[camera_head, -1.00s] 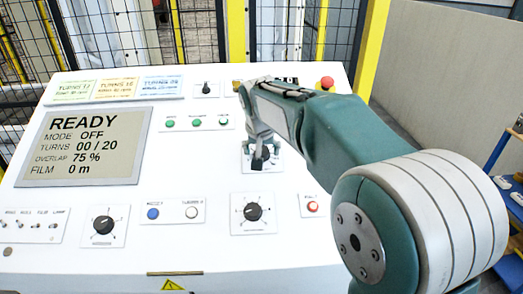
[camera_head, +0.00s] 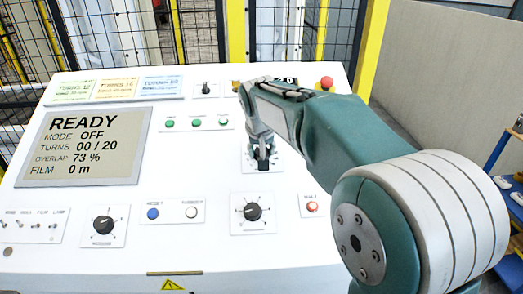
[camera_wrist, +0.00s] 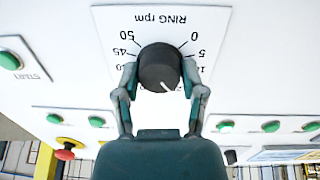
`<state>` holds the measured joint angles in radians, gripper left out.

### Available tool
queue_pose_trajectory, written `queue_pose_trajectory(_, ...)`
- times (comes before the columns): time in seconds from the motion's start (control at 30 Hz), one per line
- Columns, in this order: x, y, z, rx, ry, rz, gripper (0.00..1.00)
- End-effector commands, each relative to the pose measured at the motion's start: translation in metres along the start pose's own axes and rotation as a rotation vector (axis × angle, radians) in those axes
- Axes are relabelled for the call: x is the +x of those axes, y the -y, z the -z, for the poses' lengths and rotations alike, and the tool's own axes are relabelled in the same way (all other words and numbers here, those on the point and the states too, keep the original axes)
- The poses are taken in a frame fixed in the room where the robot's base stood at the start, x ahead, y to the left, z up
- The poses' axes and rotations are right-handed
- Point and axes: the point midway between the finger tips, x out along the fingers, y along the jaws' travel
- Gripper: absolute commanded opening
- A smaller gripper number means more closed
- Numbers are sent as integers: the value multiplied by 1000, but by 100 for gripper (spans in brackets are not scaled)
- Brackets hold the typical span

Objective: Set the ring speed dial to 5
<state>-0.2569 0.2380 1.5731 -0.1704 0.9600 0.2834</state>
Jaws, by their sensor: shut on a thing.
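The ring speed dial (camera_wrist: 159,66) is a round black knob on a white plate marked "RING rpm", upside down in the wrist view. Its scale shows 0, 5 and 10 on the right, 50 and 45 on the left. The white pointer line is at the knob's lower right edge, pointing down and slightly right, away from the 5. The lower numbers are hidden by my gripper. My gripper (camera_head: 262,156) is shut on the knob, one finger on each side. In the head view, the fingers cover most of the knob.
The display (camera_head: 84,147) reads READY, mode OFF, turns 00 / 20, overlap 73 %, film 0 m. Another black dial (camera_head: 253,212) sits below my gripper. Green buttons (camera_head: 196,122) lie to its left. A red mushroom button (camera_head: 326,83) stands at the panel's back right.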

Motion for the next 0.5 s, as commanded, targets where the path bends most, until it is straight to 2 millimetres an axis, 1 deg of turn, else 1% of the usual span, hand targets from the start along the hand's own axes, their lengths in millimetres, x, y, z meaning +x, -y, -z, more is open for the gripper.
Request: queue_pose_trajectory(0.5,3,1,-3,-473,-12,-11,6)
